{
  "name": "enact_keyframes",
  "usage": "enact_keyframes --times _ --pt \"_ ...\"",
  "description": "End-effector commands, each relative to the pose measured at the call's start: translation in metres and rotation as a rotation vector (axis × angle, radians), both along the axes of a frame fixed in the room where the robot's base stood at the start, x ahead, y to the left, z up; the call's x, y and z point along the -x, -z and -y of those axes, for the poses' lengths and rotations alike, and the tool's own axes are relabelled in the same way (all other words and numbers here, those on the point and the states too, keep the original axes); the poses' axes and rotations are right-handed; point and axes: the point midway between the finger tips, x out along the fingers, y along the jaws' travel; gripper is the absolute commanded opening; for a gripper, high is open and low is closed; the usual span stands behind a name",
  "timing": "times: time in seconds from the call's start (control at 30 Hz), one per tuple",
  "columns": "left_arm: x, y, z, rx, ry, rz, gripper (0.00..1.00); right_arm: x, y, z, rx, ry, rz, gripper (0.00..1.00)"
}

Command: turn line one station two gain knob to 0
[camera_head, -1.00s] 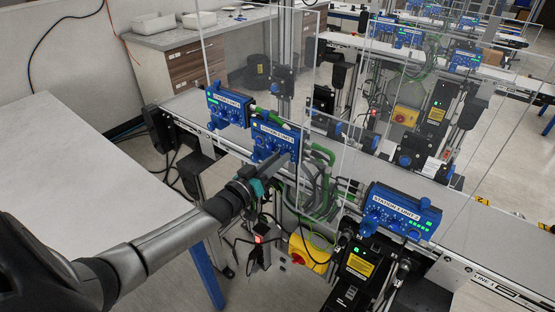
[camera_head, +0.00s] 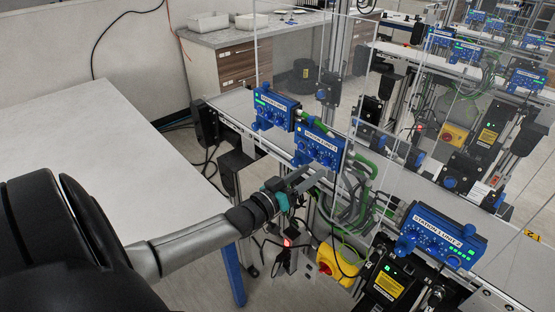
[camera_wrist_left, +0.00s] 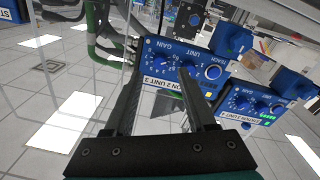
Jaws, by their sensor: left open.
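A middle blue control unit (camera_head: 318,145) with a Station 2 label is mounted on the conveyor's side rail. In the left wrist view the same unit (camera_wrist_left: 190,68) appears upside down, with a GAIN marking and several blue knobs. My left gripper (camera_head: 315,174) is open and empty at the lower edge of this unit. In the wrist view its two fingers (camera_wrist_left: 160,71) point at the panel, on either side of the gain knob (camera_wrist_left: 157,74). I cannot tell whether they touch it. Its pointer setting is too small to read. My right gripper is not in view.
Another blue unit (camera_head: 275,108) sits just left along the rail, and a Station 1 unit (camera_head: 440,236) is at lower right. Clear panels (camera_head: 335,75) rise behind the units. Green cables (camera_head: 366,166) and a yellow-red switch (camera_head: 333,262) are near my gripper. A white table (camera_head: 85,160) is at left.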

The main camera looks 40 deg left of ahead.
Motion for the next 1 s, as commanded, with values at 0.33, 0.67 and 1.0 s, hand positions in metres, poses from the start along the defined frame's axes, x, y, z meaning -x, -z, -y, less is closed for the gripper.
enact_keyframes --times 0.33,0.67,1.0 --pt "0.053 0.003 -0.005 -0.001 0.000 -0.004 0.56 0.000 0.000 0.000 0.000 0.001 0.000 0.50" --pt "0.097 0.005 -0.010 -0.001 0.000 -0.003 0.56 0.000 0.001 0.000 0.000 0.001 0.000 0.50" --pt "0.112 0.005 -0.012 -0.001 0.000 0.000 0.56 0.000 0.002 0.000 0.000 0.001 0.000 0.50"
